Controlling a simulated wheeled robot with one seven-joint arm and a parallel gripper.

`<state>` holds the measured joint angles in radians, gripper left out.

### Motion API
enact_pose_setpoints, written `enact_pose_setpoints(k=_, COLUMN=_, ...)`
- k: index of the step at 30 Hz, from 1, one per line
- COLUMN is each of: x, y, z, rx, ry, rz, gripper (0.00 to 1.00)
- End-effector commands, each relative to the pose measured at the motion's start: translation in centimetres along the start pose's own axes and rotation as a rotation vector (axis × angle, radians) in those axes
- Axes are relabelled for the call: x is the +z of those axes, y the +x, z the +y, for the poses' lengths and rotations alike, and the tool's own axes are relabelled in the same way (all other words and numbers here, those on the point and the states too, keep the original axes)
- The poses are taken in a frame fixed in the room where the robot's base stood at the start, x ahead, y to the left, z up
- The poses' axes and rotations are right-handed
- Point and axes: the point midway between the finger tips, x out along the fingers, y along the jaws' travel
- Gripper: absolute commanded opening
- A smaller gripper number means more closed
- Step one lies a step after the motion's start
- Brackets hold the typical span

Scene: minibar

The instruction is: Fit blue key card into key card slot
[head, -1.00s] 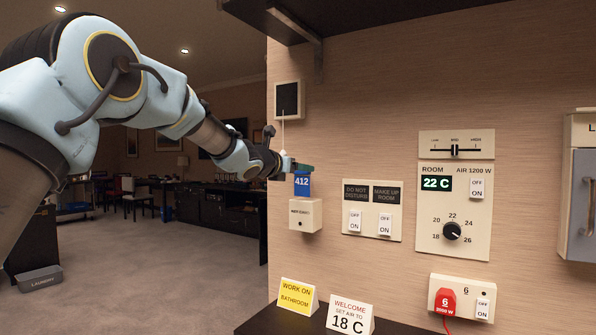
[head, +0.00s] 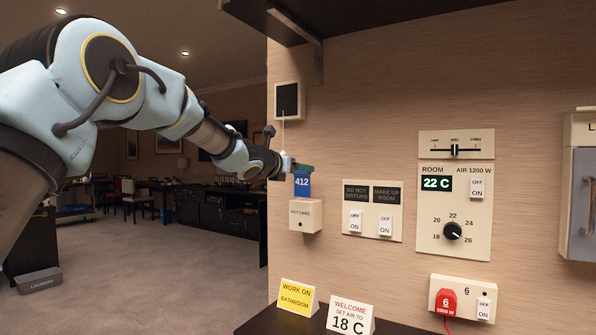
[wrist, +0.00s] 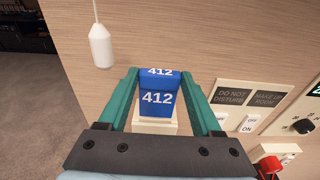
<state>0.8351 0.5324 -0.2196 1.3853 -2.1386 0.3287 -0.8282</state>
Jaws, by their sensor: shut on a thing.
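The blue key card (head: 302,186) bears the number 412 and is held upright by my gripper (head: 303,169). In the wrist view the card (wrist: 157,103) stands between the two green fingers of my gripper (wrist: 159,78). The key card slot is the cream box (head: 305,215) on the wall, marked for a key card. The card is directly above this box, its lower edge close to the box top. I cannot tell whether the lower edge is inside the slot. In the wrist view the box (wrist: 156,128) shows behind and below the card.
A white pull-cord handle (wrist: 101,46) hangs left of my gripper. Right of the slot are a switch panel (head: 372,229) and a room thermostat (head: 454,212). Below, a yellow sign (head: 297,296) and a welcome sign (head: 351,313) stand on a dark shelf.

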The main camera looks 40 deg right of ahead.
Motion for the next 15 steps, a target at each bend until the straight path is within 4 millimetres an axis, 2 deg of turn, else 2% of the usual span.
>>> enact_pose_setpoints(k=15, x=-0.7, y=0.08, z=-0.02, rx=0.0, ry=0.001, rz=0.0, gripper=0.14)
